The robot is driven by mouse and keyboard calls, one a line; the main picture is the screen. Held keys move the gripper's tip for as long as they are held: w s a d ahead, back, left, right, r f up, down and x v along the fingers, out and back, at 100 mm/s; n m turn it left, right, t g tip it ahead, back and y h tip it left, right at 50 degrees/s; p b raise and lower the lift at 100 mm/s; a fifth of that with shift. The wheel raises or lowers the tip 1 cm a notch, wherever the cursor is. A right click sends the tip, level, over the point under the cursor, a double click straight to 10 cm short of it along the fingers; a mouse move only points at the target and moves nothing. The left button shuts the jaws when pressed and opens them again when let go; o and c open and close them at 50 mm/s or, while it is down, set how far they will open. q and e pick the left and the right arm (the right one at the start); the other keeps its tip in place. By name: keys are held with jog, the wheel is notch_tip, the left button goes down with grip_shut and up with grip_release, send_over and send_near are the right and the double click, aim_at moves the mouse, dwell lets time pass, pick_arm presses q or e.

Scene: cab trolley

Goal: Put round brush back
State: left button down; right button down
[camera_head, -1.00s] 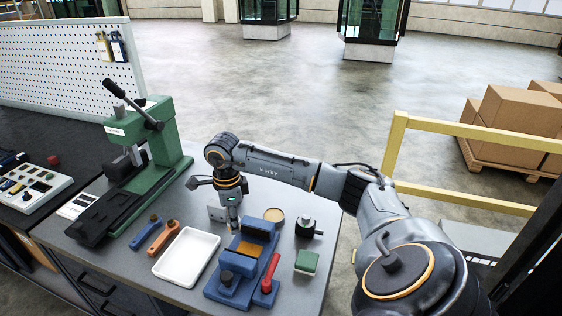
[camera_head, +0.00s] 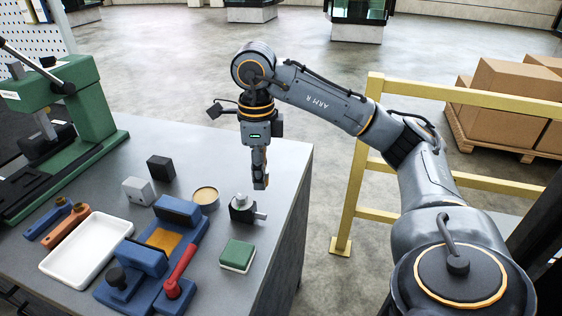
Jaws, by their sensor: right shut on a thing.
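My right gripper (camera_head: 260,176) points down over the right back part of the grey bench. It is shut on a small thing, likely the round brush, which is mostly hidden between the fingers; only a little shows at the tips. It is behind and a little right of a dark block with a silver knob and a shaft (camera_head: 242,209). A round tan-topped tin (camera_head: 206,196) stands to its left. An orange-handled tool (camera_head: 70,226) and a blue-handled tool (camera_head: 47,220) lie at the left beside the white tray (camera_head: 57,262). My left gripper is not in view.
A blue vise-like fixture (camera_head: 143,257) with a red handle stands at the front. A green-topped block (camera_head: 237,254), a black cube (camera_head: 160,168) and a light grey block (camera_head: 138,190) stand near. A green press (camera_head: 88,105) is at the left. A yellow rail (camera_head: 354,185) stands right.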

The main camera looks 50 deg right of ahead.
aim_at(269, 188)
jog(key=w+d+f, duration=0.3)
jog(key=w+d+f+b, duration=0.1)
jog(key=w+d+f, duration=0.2)
jog(key=d, duration=0.1)
jog(key=shift+f, duration=0.15)
jog(key=shift+w+d+f, duration=0.75)
jog(key=shift+d+f, duration=0.2)
jog(key=shift+f, duration=0.05)
jog(key=shift+w+d+f, duration=0.15)
jog(key=shift+f, duration=0.15)
jog(key=f, duration=0.1)
jog(key=f+p, duration=0.1)
jog(key=f, duration=0.1)
jog(key=shift+w+d+f, duration=0.1)
jog(key=shift+d, duration=0.1)
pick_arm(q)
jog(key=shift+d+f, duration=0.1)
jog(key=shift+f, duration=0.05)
pick_arm(e)
jog(key=shift+f, duration=0.15)
